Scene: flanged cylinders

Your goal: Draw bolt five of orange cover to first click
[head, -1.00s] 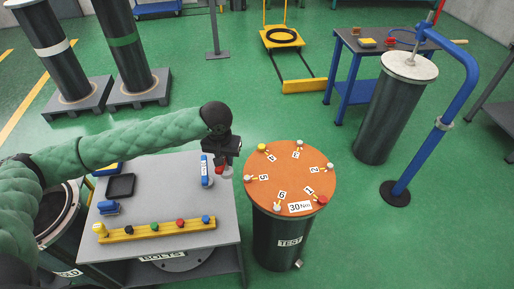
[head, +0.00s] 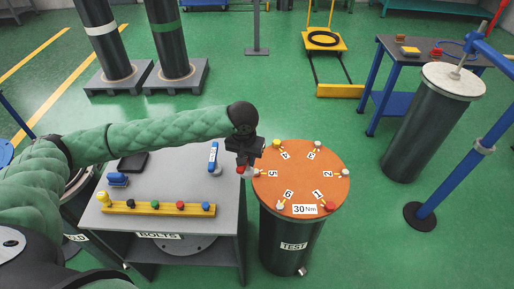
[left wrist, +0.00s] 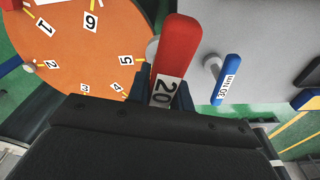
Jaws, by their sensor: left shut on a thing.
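The orange cover (head: 300,178) lies on top of the dark TEST drum (head: 290,245) and carries bolts beside labels 1 to 6. Label 5 (head: 272,173) is at its left edge, and also shows in the left wrist view (left wrist: 126,60). My left gripper (head: 243,170) is shut on a red wrench (left wrist: 178,45) marked 20. The wrench's grey head (left wrist: 152,48) is at the cover's rim beside label 5. Bolt five cannot be told apart from this head; whether they touch is unclear. My right gripper is not in view.
A blue wrench (head: 213,155) marked 30 Nm lies on the grey BOLTS table (head: 190,188), left of my gripper. A yellow rack (head: 160,209) with coloured bolts is at the table's front. A blue stand (head: 455,170) rises at the right.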

